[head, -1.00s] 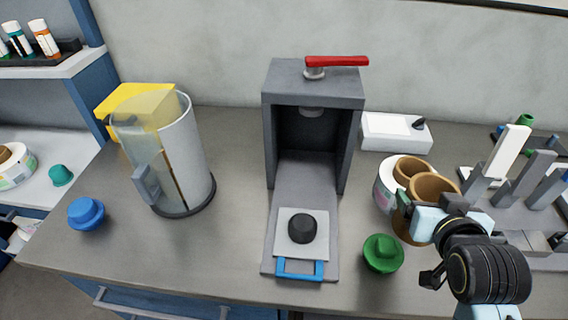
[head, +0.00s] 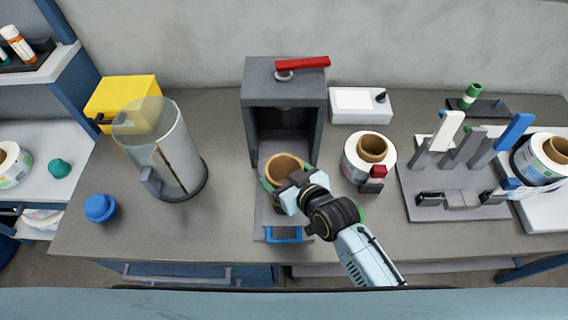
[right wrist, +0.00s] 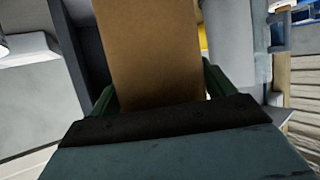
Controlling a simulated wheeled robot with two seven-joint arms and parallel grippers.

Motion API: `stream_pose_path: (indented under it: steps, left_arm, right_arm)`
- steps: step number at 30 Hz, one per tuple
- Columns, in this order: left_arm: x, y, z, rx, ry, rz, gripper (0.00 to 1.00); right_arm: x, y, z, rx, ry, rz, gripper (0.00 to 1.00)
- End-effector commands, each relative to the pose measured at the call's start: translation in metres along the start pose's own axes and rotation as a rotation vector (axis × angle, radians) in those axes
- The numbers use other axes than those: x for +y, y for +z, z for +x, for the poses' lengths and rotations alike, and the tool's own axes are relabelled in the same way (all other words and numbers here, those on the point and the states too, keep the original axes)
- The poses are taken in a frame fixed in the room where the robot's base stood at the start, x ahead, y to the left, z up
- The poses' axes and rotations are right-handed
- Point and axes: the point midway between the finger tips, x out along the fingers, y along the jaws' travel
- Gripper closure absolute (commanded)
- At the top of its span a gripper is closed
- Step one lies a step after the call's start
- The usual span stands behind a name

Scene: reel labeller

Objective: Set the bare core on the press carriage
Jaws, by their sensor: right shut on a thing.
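The bare core (head: 285,165) is a brown cardboard tube, upright, over the press carriage at the front of the grey press (head: 285,90). My right gripper (head: 284,184) is shut on the core, which fills the middle of the right wrist view (right wrist: 152,55) between the green fingers. The carriage (head: 266,221) is pulled out, with a blue handle (head: 284,235) at its front. Its pad and dark peg are hidden behind the core and gripper, so I cannot tell whether the core touches it. My left gripper is not in view.
A clear-fronted cylinder (head: 180,150) and a blue knob (head: 100,208) are at left. A grey rack (head: 440,200) is at right. A red lever (head: 303,63) tops the press.

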Motion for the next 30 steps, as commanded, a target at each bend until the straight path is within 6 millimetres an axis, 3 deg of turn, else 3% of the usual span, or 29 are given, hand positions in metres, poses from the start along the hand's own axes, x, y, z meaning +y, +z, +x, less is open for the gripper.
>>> stream_pose_path:
  steps: [8,21,30]
  left_arm:
    - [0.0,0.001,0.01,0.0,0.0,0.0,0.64]
    - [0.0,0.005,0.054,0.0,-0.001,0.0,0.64]
    - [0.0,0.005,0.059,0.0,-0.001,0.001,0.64]
  right_arm:
    - [-0.003,0.011,0.005,0.001,-0.005,-0.003,0.42]
    - [-0.002,0.05,0.024,0.001,-0.004,-0.001,0.42]
    - [-0.002,0.053,0.025,0.001,-0.004,-0.001,0.42]
